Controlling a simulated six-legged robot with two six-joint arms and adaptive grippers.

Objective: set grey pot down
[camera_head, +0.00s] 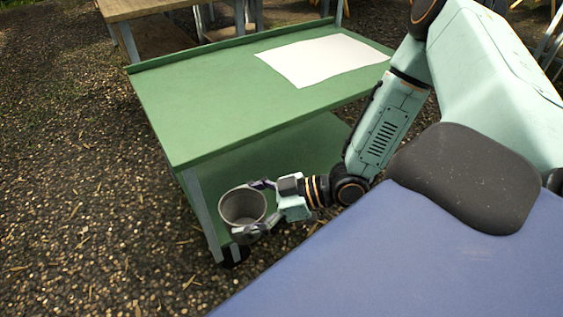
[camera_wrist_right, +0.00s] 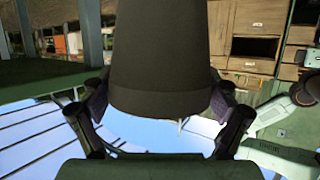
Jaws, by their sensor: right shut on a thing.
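The grey pot (camera_head: 242,206) is held upright in my right gripper (camera_head: 258,208), its open top facing up. The fingers sit on either side of it. In the head view the pot is in front of the green cart's near-left leg, lower than the cart's top surface. In the right wrist view the pot (camera_wrist_right: 160,60) looks dark and fills the middle, with the right gripper's fingers (camera_wrist_right: 158,108) closed against both sides. My left gripper is not in view.
The green cart (camera_head: 200,118) has a bare top except for a white sheet (camera_head: 322,58) at the back right. Its lower shelf (camera_head: 290,150) shows beneath. A wooden table (camera_head: 140,8) stands behind. Gravel ground (camera_head: 80,200) lies open at the left.

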